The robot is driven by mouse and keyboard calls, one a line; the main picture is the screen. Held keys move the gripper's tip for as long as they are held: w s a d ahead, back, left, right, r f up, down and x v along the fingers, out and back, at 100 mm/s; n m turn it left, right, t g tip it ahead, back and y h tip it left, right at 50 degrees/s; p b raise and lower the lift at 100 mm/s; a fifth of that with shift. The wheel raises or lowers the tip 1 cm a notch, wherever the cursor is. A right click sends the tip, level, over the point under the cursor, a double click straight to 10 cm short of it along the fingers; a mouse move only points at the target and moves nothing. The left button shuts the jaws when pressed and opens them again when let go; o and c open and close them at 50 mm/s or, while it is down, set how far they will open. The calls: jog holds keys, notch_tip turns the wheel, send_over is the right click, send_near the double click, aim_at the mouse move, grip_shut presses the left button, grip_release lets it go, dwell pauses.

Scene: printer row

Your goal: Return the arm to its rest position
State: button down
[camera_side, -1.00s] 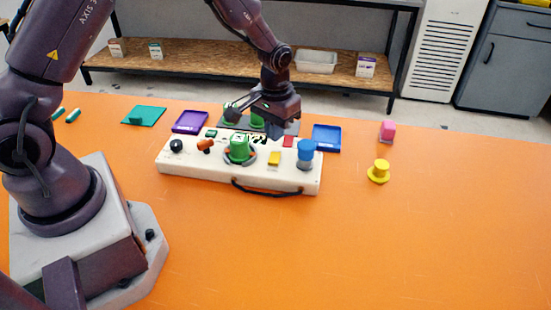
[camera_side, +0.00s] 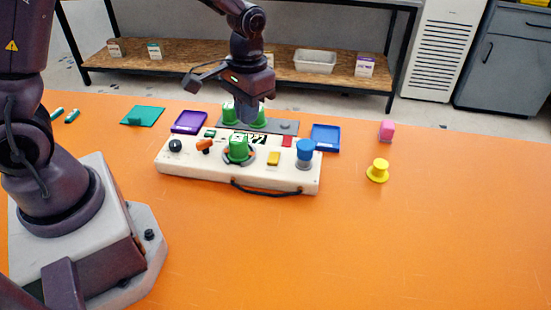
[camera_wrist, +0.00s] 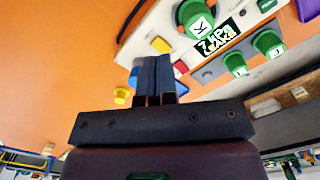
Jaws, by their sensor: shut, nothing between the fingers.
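My gripper (camera_side: 246,112) is shut and empty, held above the back of the white control panel (camera_side: 225,173). In the wrist view my gripper (camera_wrist: 153,70) shows its two fingers pressed together, with the panel (camera_wrist: 160,22) beyond them. The panel carries a large green knob (camera_side: 238,148), a blue knob (camera_side: 305,150), an orange switch (camera_side: 204,145), a black knob (camera_side: 175,146) and yellow and red buttons. A small display in the wrist view (camera_wrist: 218,40) reads "7 kPa" with a second word that looks like "LEAKE".
A grey plate (camera_side: 284,127) with green knobs lies behind the panel. Purple (camera_side: 190,122), blue (camera_side: 325,138) and green (camera_side: 142,116) trays lie around it. A yellow knob (camera_side: 378,170) and a pink block (camera_side: 387,130) stand at right. The front table (camera_side: 350,250) is clear.

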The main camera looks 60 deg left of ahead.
jog(key=s+d+r+m+t, duration=0.1)
jog(key=s+r+t, duration=0.5)
jog(key=s+r, duration=0.8)
notch_tip(320, 180, up, 3)
jog(key=shift+s+r+m, duration=0.1)
jog(key=shift+s+m, duration=0.2)
jog(key=w+a+f+n+g, duration=0.1)
jog(key=w+f+n+g, duration=0.1)
jog(key=w+f+n, duration=0.5)
jog(key=w+a+f+n+g, duration=0.1)
jog(key=w+f+n+g, duration=0.2)
jog(key=w+f+n, duration=0.5)
jog(key=w+n, duration=0.6)
jog(key=n, duration=0.6)
jog(key=shift+a+f, duration=0.2)
jog(key=shift+a, duration=0.1)
